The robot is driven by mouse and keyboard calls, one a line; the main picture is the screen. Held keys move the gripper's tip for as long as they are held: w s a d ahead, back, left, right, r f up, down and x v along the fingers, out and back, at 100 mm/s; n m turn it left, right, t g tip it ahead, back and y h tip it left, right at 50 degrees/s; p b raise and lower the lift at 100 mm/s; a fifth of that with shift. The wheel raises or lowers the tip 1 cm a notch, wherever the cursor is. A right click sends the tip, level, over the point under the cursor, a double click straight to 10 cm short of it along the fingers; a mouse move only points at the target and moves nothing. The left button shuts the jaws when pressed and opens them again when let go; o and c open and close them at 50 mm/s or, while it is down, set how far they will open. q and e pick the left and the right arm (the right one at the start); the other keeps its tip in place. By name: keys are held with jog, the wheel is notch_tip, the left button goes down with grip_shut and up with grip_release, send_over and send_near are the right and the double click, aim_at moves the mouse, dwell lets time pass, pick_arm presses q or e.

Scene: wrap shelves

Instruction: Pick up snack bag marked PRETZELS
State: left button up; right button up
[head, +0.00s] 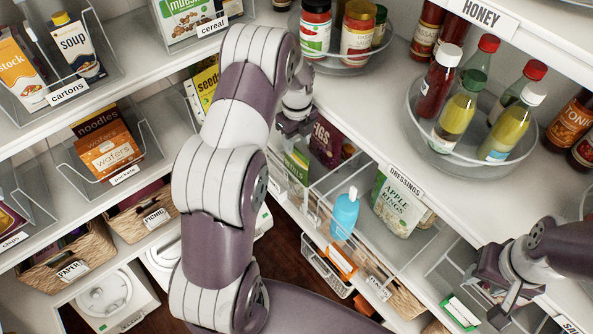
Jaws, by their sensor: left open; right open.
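I cannot read PRETZELS on any bag in the head view. A green packet (297,163) stands in a clear divided bin just below my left gripper, its lettering too small to read. A dark purple FIGS bag (326,142) stands beside it, and an APPLE RINGS bag (397,205) stands further right in the same row. My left gripper (294,130) is open, above the green packet and left of the FIGS bag; my own arm partly covers this area. My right gripper (492,297) is open at the lower right, over another clear bin, apart from the bags.
Clear dividers and the DRESSINGS shelf edge (403,182) lie close by. A round tray (428,148) of bottles sits on the shelf above. Left shelves hold cartons, wafers (108,152) and baskets (70,262).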

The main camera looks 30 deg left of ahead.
aim_at(297, 154)
pick_arm(q)
jog(key=shift+f, duration=0.55)
jog(key=shift+s+d+f, duration=0.15)
jog(key=shift+f, duration=0.15)
notch_tip(297, 154, down, 6)
jog(key=shift+r+p, duration=0.15)
jog(key=shift+p, duration=1.1)
jog(key=shift+f, duration=0.2)
jog(key=shift+r, duration=0.1)
jog(key=c, duration=0.7)
grip_shut()
